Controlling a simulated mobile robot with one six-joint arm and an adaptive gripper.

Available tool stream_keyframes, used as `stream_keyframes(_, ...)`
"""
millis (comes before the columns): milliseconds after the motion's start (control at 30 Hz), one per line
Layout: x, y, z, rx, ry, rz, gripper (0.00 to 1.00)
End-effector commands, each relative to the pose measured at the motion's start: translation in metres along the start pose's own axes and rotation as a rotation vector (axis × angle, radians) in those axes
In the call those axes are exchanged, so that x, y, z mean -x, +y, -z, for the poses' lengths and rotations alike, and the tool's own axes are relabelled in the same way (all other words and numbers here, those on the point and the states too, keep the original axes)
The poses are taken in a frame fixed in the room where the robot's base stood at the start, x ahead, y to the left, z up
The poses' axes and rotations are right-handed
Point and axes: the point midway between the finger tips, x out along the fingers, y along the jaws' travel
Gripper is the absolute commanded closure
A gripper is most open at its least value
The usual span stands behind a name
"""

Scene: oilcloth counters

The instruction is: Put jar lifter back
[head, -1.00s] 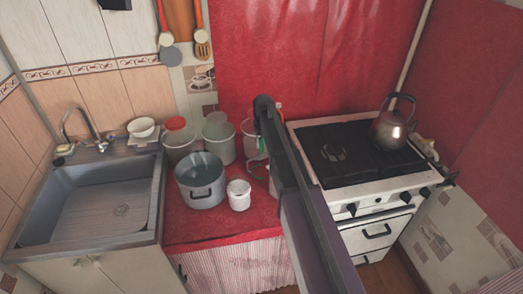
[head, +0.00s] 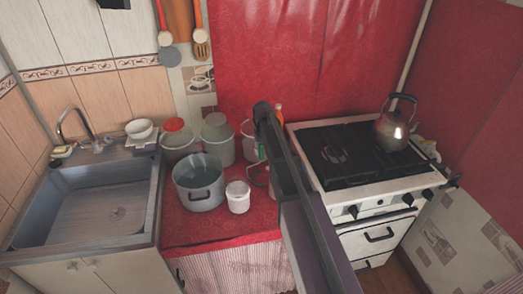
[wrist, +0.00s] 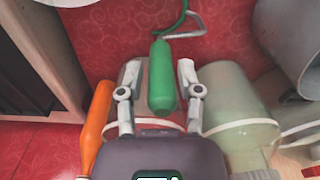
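The jar lifter has a green handle (wrist: 162,75), a green part above it and a grey wire loop (wrist: 185,22) at the top of the wrist view. In the head view its wire part (head: 256,179) shows just left of my arm, over the red counter; the rest is mostly hidden. My gripper (wrist: 159,76) is open, with one finger on each side of the green handle. Narrow gaps show between handle and fingers. I cannot tell whether the lifter rests on the counter. In the head view my arm hides the gripper.
A large pot (head: 199,182), a small white bucket (head: 238,197) and translucent buckets (head: 218,140) crowd the counter left of my arm. An orange bottle (wrist: 97,122) stands close to my gripper. The stove (head: 360,160) with a kettle (head: 391,128) is right; the sink (head: 95,205) is left.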

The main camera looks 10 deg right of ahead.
Motion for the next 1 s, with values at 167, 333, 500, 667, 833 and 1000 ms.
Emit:
stream_keyframes(167,0.0,0.0,0.0,0.0,0.0,0.0,0.36)
stream_keyframes(333,0.0,0.0,0.0,0.001,0.0,0.0,0.36)
stream_keyframes(500,0.002,-0.001,0.0,0.001,0.0,0.0,0.36)
stream_keyframes(667,0.008,-0.001,0.0,0.001,0.0,0.0,0.36)
stream_keyframes(833,0.019,-0.001,0.0,0.001,0.0,0.0,0.36)
stream_keyframes(1000,0.033,-0.001,0.0,0.001,0.0,0.0,0.36)
